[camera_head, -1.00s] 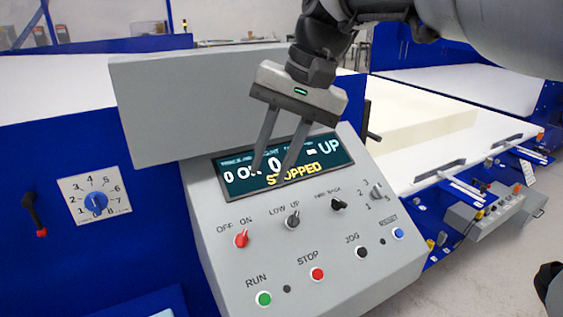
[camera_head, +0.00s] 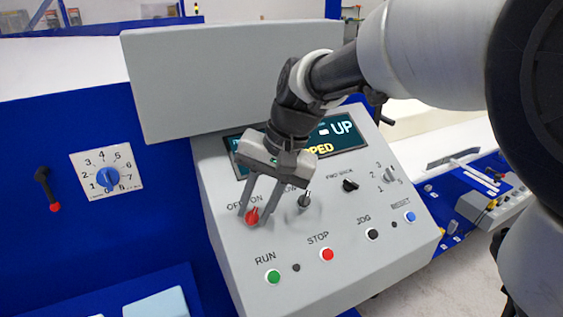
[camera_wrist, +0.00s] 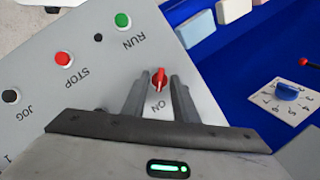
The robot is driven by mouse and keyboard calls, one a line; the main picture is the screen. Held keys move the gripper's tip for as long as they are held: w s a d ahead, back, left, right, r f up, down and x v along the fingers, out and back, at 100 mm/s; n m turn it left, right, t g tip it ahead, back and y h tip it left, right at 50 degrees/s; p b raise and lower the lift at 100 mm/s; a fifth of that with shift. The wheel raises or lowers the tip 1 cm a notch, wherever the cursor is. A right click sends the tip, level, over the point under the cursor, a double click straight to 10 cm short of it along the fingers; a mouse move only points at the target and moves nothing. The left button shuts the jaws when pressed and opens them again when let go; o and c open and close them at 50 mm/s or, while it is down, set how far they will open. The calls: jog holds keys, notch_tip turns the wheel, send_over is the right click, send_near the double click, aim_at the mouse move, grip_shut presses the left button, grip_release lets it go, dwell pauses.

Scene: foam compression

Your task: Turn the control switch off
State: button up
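The control switch is a red knob (camera_head: 252,216) under the OFF ON label on the sloped grey control panel (camera_head: 215,215). It also shows in the wrist view (camera_wrist: 158,78), between my fingertips and close to them. My gripper (camera_head: 257,215) is open, with one finger on each side of the red knob; I cannot tell whether either finger touches it. In the wrist view my gripper (camera_wrist: 158,80) shows a gap on both sides of the knob. The display (camera_head: 350,138) is partly hidden by my gripper; "PED" and "UP" are readable.
Close by are the LOW UP switch (camera_head: 304,201), the green RUN button (camera_head: 273,277), the red STOP button (camera_head: 327,254) and the black JOG button (camera_head: 372,234). A blue dial (camera_head: 108,178) and a red-tipped lever (camera_head: 48,190) are at left.

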grip_shut()
jog(key=shift+n, duration=0.3)
jog(key=shift+a+r+n+h+p, duration=0.1)
jog(key=shift+a+n+h+p, duration=0.05)
jog(key=shift+n+h+p, duration=0.6)
jog(key=n+h, duration=0.1)
jog(key=n, duration=0.2)
jog(key=shift+a+t+p, duration=0.2)
jog(key=shift+t+p, duration=0.1)
jog(key=shift+p, duration=0.1)
jog(key=n+h, duration=0.1)
jog(key=n, duration=0.1)
jog(key=n+t, duration=0.1)
jog(key=n, duration=0.1)
jog(key=shift+s+a+h, duration=0.15)
jog(key=shift+h, duration=0.2)
jog(key=n+t, duration=0.1)
jog(key=n, duration=0.1)
jog(key=n+t+h, duration=0.1)
jog(key=n, duration=0.2)
jog(key=shift+s+a, duration=0.15)
jog(key=shift+s, duration=0.05)
